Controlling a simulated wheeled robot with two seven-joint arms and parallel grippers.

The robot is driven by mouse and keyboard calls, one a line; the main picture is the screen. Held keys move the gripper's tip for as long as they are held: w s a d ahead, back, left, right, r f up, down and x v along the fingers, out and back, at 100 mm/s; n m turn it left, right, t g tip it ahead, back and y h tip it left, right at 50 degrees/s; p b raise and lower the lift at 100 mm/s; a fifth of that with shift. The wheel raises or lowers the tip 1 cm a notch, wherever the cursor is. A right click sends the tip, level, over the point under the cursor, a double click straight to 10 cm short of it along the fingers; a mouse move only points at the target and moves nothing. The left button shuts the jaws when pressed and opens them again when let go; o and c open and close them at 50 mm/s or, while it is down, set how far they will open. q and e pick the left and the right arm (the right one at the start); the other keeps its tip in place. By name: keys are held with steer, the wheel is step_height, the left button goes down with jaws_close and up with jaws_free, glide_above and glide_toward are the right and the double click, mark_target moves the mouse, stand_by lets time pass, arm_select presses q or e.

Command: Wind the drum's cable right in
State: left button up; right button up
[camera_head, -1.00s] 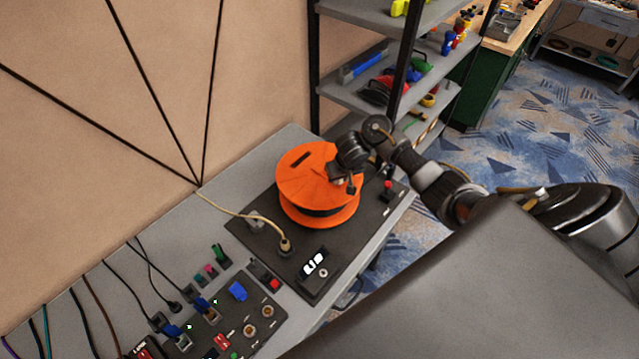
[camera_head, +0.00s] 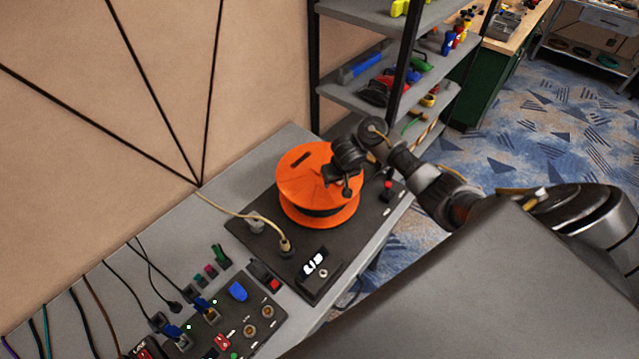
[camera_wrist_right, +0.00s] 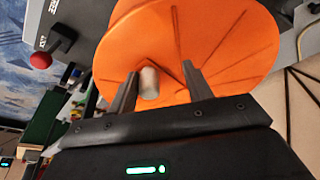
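The orange drum (camera_head: 305,172) stands on a dark base plate (camera_head: 245,232) on the grey bench, with a dark band between its flanges. My right gripper (camera_head: 343,180) is over the right side of its top. In the right wrist view my fingers (camera_wrist_right: 161,85) are apart, with a pale grey knob (camera_wrist_right: 149,82) between them, close to the left finger; a gap shows beside the right finger. A cream cable (camera_head: 228,208) runs from the wall side to a plug (camera_head: 285,246) on the plate. My left gripper is not in view.
A red knob (camera_head: 388,186) stands on the plate right of the drum. A small display box (camera_head: 314,264) sits at the plate's front; its digits are unclear. A panel with switches and sockets (camera_head: 225,325) lies front left. Shelves (camera_head: 375,100) stand behind.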

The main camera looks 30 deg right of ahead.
steer(key=shift+r, duration=0.15)
steer(key=r, duration=0.3)
steer(key=shift+w+r, duration=0.25)
steer(key=shift+w, duration=0.05)
steer(key=shift+r, duration=0.35)
steer(key=shift+s+r, duration=0.25)
steer(key=shift+a+r, duration=0.1)
steer(key=shift+r, duration=0.35)
steer(key=shift+s+r, duration=0.1)
steer(key=shift+r, duration=0.45)
